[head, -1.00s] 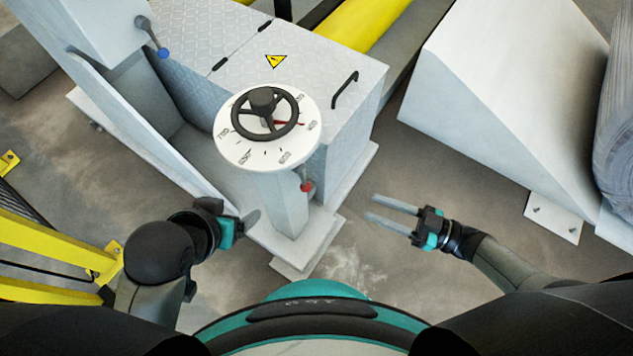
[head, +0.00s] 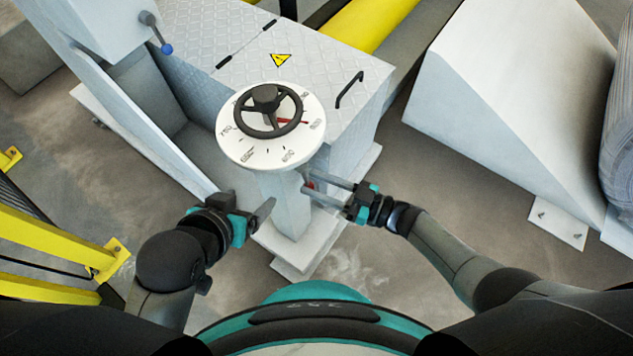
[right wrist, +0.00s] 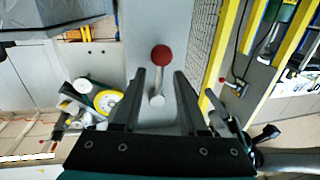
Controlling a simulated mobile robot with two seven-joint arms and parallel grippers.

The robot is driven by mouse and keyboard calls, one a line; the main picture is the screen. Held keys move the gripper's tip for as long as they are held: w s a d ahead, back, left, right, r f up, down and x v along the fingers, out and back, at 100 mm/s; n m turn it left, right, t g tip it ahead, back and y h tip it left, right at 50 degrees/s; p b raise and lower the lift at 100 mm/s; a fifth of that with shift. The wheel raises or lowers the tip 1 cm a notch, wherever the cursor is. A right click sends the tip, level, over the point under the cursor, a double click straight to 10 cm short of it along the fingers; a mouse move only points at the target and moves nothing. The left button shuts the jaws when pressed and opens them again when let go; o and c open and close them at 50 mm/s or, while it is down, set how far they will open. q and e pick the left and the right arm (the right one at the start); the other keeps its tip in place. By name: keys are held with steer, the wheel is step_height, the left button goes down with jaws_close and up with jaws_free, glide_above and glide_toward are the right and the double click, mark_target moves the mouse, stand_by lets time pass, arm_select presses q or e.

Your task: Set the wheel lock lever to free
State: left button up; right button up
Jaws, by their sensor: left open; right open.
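The wheel lock lever, with a red knob (head: 310,185), is on the right side of the handwheel's pedestal (head: 287,205). The right wrist view shows the red knob (right wrist: 162,55) on a short pale stem (right wrist: 156,90). My right gripper (head: 308,182) is open, with its fingers at the lever. In the right wrist view the stem shows between the two fingers (right wrist: 160,74), with a gap on each side; the knob lies past the tips. The black handwheel (head: 268,110) sits above on a round white dial. My left gripper (head: 252,210) is open and empty left of the pedestal.
A grey cabinet (head: 330,65) with a black handle stands behind the dial. A lever with a blue knob (head: 166,48) is at upper left. A yellow barrier (head: 45,238) is at left, and a large pale wedge block (head: 500,110) at right.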

steer(key=shift+w+a, duration=0.1)
steer(key=shift+a, duration=0.1)
jaws_close()
stand_by(0.3)
stand_by(1.1)
